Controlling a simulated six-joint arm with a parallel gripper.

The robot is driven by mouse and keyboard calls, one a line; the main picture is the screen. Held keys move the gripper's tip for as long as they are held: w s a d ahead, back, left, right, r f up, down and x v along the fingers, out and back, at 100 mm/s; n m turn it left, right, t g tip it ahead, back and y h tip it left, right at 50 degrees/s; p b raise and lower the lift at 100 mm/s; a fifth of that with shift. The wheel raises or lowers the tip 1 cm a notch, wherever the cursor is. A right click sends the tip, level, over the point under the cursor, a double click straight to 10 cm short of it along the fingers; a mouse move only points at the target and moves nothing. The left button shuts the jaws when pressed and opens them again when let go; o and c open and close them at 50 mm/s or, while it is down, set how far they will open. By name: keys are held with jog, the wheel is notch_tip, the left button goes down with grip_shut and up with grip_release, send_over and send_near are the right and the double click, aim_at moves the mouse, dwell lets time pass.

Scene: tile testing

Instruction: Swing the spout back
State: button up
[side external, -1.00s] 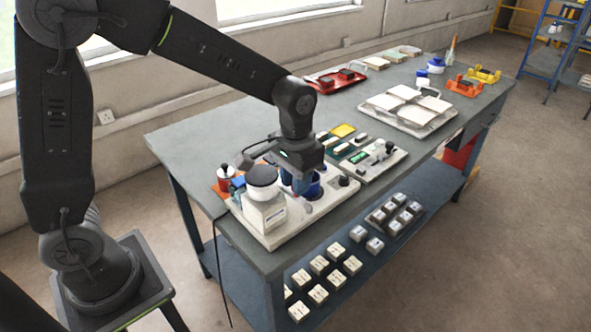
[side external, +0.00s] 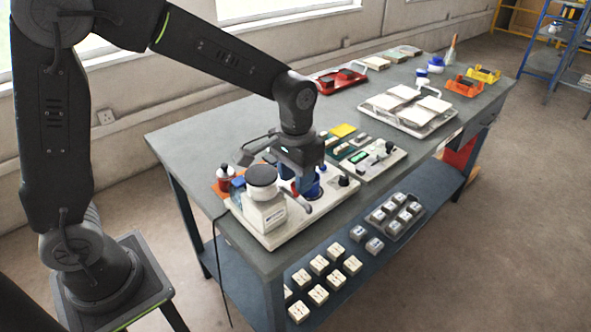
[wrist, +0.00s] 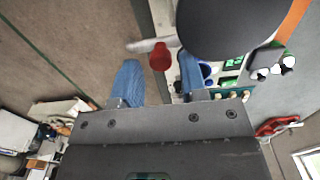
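A machine with a round dark-topped, white-sided head (side external: 262,182) stands on a pale base (side external: 270,238) at the near end of the bench. A grey arm (side external: 298,206), which looks like the spout, sticks out below the fingers. In the wrist view, a pale arm (wrist: 143,46) with a red knob (wrist: 159,57) lies between the blue fingers of my gripper (wrist: 158,70). Gaps show on both sides of the knob. The fingers are open. The cup is partly hidden by my fingers.
The dark head (wrist: 240,22) is close to the right finger. A panel with green displays (side external: 365,155) sits just behind. A tray of white tiles (side external: 385,112) is farther back. Bare bench lies to the left.

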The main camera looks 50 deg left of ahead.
jog(key=shift+o, duration=0.3)
jog(key=shift+s+r, duration=0.1)
jog(key=shift+r, duration=2.5)
jog(key=shift+s+r, duration=0.1)
jog(key=shift+r, duration=0.05)
jog(key=s+a+r+t, duration=0.2)
jog(key=s, duration=0.6)
jog(key=s+a+r+t, duration=0.2)
jog(key=s+a+t, duration=0.1)
jog(key=s, duration=0.5)
jog(key=shift+s+a+r+t, duration=0.15)
jog(key=shift+s+r+t, duration=0.1)
jog(key=shift+s+t, duration=0.1)
